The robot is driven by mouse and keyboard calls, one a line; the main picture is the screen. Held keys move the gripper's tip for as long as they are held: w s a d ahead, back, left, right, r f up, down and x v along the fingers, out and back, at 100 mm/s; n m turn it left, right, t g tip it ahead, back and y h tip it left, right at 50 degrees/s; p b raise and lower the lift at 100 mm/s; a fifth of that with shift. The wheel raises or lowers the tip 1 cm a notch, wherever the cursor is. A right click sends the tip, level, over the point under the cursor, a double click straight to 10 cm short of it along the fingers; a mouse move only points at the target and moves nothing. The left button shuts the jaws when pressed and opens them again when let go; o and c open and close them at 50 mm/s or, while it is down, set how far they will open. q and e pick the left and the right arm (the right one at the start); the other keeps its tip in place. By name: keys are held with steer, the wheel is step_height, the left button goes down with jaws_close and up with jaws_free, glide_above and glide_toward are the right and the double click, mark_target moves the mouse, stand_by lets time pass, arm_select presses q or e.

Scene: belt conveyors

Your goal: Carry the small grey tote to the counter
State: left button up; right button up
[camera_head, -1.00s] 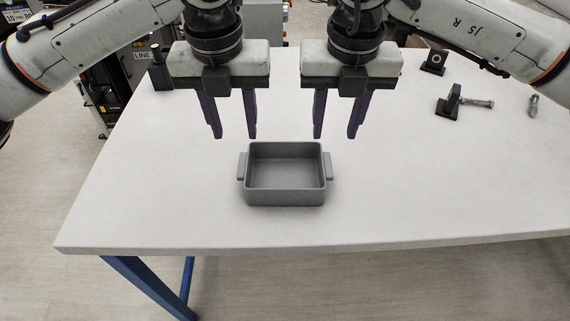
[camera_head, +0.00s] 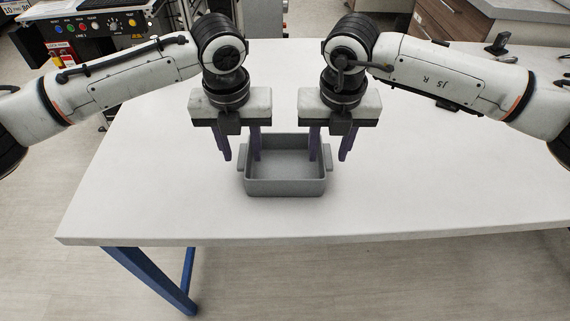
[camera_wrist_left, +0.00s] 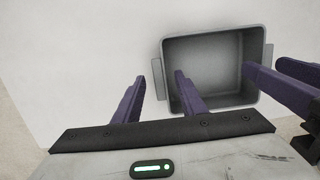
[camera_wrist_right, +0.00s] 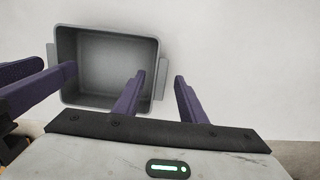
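The small grey tote (camera_head: 285,187) stands empty and upright on the white table, near its front edge. My left gripper (camera_head: 241,157) is open at its left handle. In the left wrist view that handle (camera_wrist_left: 157,78) lies between the spread fingers, one finger inside the tote. My right gripper (camera_head: 329,157) is open at the right handle. In the right wrist view that handle (camera_wrist_right: 162,79) shows between the fingers, one inside the tote. Neither gripper is closed on a handle. A grey-topped counter with brown drawers (camera_head: 440,24) stands at the back right.
The white table (camera_head: 150,190) is clear around the tote. A control panel with coloured buttons (camera_head: 100,25) stands behind the table at the left. A small dark object (camera_head: 497,45) shows at the far right, partly behind my right arm.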

arm_select(q)
steer(key=shift+f, duration=0.15)
arm_select(e)
steer(key=shift+f, duration=0.1)
arm_select(q)
steer(key=shift+c, duration=0.5)
arm_select(e)
steer(key=shift+c, duration=0.5)
arm_select(q)
jaws_close()
arm_select(e)
jaws_close()
